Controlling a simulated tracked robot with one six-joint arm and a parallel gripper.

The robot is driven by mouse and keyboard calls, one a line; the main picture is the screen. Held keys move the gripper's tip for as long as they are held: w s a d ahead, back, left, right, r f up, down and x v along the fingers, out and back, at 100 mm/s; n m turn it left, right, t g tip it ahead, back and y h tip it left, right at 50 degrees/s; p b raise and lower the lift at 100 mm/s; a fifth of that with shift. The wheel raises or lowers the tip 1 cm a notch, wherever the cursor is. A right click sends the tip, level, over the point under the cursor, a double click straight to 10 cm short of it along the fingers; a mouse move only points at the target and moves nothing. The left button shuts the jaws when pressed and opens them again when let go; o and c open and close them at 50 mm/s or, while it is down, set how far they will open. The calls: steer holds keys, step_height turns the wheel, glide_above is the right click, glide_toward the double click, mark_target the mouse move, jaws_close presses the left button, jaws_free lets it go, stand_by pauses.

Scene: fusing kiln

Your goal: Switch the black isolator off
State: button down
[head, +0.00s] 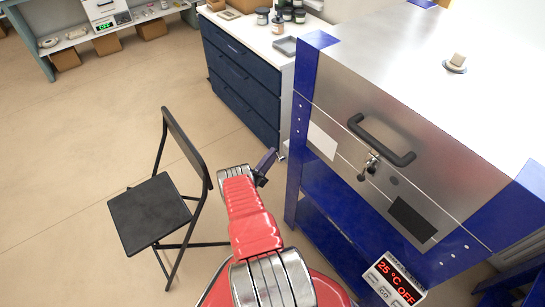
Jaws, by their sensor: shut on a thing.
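My gripper (267,161) is at the end of my red and silver arm, close to the left side of the blue and steel kiln (330,85). It shows small and dark, seen from behind, and its fingertips are hard to make out. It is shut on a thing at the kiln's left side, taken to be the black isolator. The isolator itself cannot be made out here, so its handle position is not visible. The kiln's display (393,280) on the lower front reads 25 °C OFF in red.
A black folding chair (150,208) stands left of my arm. A dark blue drawer cabinet (240,85) with jars on top stands behind my gripper. The kiln front has a black handle (381,140) and a latch (368,167).

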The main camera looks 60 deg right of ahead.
steer(key=shift+s+r+m+g+y, duration=0.15)
steer(key=shift+m+g+y, duration=0.1)
steer(key=shift+m+g, duration=0.45)
steer(key=shift+s+r+m+g+y, duration=0.1)
steer(key=shift+m+g+y, duration=0.1)
steer(key=shift+m+g, duration=0.5)
steer(key=shift+s+r+m+g+y, duration=0.15)
steer(key=shift+m+g+y, duration=0.2)
steer(key=shift+m, duration=0.65)
steer(key=c, duration=1.8)
jaws_free()
steer(key=shift+c, duration=0.2)
steer(key=shift+w, duration=0.2)
steer(key=shift+w, duration=0.1)
